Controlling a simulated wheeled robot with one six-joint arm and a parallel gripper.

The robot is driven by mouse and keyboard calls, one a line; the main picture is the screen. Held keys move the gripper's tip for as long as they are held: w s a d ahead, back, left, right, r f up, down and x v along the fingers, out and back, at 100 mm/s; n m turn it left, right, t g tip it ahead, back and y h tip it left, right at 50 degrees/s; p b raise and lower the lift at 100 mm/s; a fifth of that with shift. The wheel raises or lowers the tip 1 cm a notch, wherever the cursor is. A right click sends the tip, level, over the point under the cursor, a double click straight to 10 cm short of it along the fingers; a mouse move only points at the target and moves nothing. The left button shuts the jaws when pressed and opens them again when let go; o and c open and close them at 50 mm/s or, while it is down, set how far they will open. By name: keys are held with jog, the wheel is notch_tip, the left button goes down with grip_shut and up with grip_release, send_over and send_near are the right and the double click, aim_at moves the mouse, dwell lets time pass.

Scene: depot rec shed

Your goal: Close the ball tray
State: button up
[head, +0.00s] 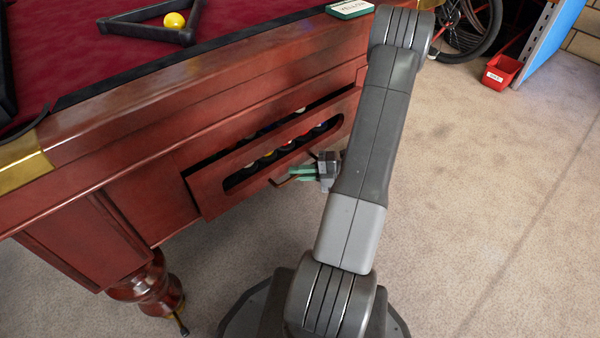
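The ball tray (213,197) is a reddish-brown wooden drawer in the side of the pool table. It stands part way out, with a dark gap along its top edge. Several balls (268,157) show through the long slot in its front and over its top. A thin bar handle (279,183) sits on the tray's front, below the slot. My gripper (303,174), with green fingertips, is at this handle. A small gap shows between the fingers, but I cannot tell whether they grip the bar. My forearm hides the area to the right of the gripper.
The pool table (110,160) fills the left side. On its red cloth are a black triangle rack (150,32) and a yellow ball (174,20). A green box (349,9) lies on the rail. A red bin (500,72) and a bicycle wheel (470,25) stand behind right. Carpet at right is clear.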

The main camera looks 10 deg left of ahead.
aim_at(293, 164)
grip_shut()
jog(key=w+a+p, duration=0.2)
jog(key=a, duration=0.1)
jog(key=shift+w+a+r, duration=0.1)
jog(key=shift+w+r, duration=0.05)
jog(key=shift+w, duration=0.2)
jog(key=o, duration=0.7)
grip_release()
jog(key=shift+a, duration=0.1)
jog(key=d+p, duration=0.1)
jog(key=d, duration=0.3)
jog(key=w+d+r+p, duration=0.1)
jog(key=d, duration=0.4)
jog(key=d+p, duration=0.2)
jog(key=d, duration=0.2)
jog(key=shift+w+d+r, duration=0.25)
jog(key=shift+w+d, duration=0.1)
jog(key=shift+w, duration=0.05)
